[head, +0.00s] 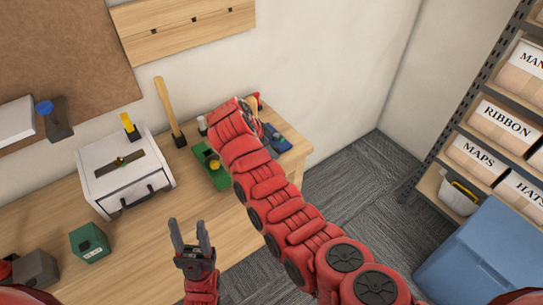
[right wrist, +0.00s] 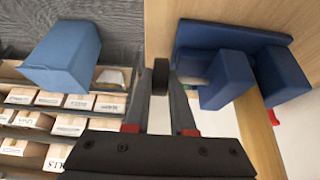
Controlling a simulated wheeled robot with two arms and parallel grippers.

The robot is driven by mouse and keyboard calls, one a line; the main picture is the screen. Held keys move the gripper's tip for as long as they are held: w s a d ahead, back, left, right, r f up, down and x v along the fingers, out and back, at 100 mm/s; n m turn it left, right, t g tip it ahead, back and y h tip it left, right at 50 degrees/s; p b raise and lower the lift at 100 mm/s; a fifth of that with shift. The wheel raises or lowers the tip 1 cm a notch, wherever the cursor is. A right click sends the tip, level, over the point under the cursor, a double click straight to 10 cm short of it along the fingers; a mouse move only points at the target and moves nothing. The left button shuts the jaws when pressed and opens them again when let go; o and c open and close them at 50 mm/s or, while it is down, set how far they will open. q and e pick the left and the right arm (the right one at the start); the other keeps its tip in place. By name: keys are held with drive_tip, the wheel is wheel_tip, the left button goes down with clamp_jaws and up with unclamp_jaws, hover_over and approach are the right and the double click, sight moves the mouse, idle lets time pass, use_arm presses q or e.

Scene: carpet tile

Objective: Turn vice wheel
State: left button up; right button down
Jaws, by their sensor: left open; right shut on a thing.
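The blue vice stands at the right end of the wooden workbench in the head view (head: 276,138), partly hidden by my right arm. In the right wrist view the vice (right wrist: 228,78) shows its blue base and two jaw blocks with a gap between them. Its dark wheel (right wrist: 160,68) is seen edge-on between the fingertips of my right gripper (right wrist: 160,84), which is shut on it. In the head view the wheel and right fingertips are hidden behind my red arm. My left gripper (head: 190,240) is open and empty, in front of the bench edge, away from the vice.
On the workbench (head: 55,205) are a white box (head: 125,172), a wooden-handled tool (head: 170,110), a green item (head: 208,168) and a green box (head: 90,243). A shelf of labelled boxes (head: 503,122) and a blue bin (head: 485,265) stand right. Carpet (head: 350,170) is clear between.

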drive_tip(key=shift+s+a+f+t+h+b, duration=0.15)
drive_tip(key=shift+t+h+b, duration=0.3)
drive_tip(key=shift+b, duration=0.35)
drive_tip(key=c, duration=0.8)
unclamp_jaws()
drive_tip(key=shift+o, duration=0.2)
